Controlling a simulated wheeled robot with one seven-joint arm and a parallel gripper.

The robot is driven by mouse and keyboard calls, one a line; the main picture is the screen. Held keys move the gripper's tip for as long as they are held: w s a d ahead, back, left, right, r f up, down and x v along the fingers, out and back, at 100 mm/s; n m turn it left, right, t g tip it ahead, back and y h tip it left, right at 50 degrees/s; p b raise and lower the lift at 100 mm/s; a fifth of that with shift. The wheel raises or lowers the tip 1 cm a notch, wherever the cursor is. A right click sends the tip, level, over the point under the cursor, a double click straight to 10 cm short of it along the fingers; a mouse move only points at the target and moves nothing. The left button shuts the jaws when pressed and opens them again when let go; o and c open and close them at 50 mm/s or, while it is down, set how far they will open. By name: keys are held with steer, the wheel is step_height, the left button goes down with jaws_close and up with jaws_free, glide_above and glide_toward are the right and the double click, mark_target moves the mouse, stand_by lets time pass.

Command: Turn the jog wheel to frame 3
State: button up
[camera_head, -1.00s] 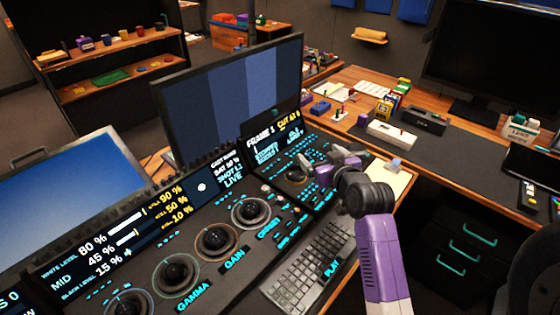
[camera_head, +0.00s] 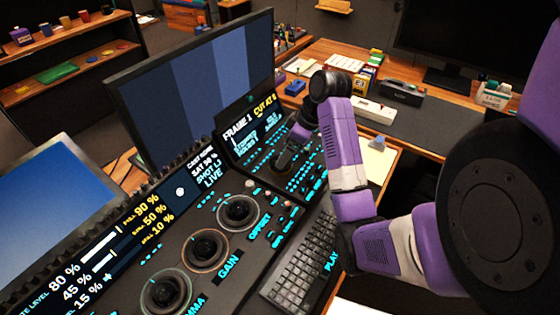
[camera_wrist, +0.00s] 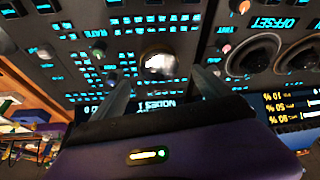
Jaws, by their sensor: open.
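The jog wheel (camera_wrist: 158,63) shows in the wrist view as a bright, shiny round piece on the dark panel, between and beyond my two fingertips. My gripper (camera_wrist: 161,82) is open, one finger on each side of it in the picture; I cannot tell whether they touch it. In the head view my gripper (camera_head: 289,150) is over the jog section of the panel and hides most of the wheel. The small display (camera_head: 252,125) above that section reads FRAME 1 and CUT AT 6.
Lit keys (camera_wrist: 100,55) surround the wheel closely. Trackballs (camera_head: 238,212) in rings lie to the left in the head view, with a keyboard (camera_head: 302,255) in front. A large monitor (camera_head: 200,85) stands behind the panel. A desk (camera_head: 410,130) with small items is at the right.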

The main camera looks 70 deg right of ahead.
steer(key=x, duration=0.5)
steer(key=shift+w+f, duration=0.15)
steer(key=shift+f, duration=0.25)
steer(key=shift+c, duration=0.2)
steer(key=c, duration=1.3)
steer(key=shift+r+p, duration=0.1)
steer(key=shift+p, duration=0.2)
steer(key=shift+c, duration=0.2)
steer(key=shift+a, duration=0.1)
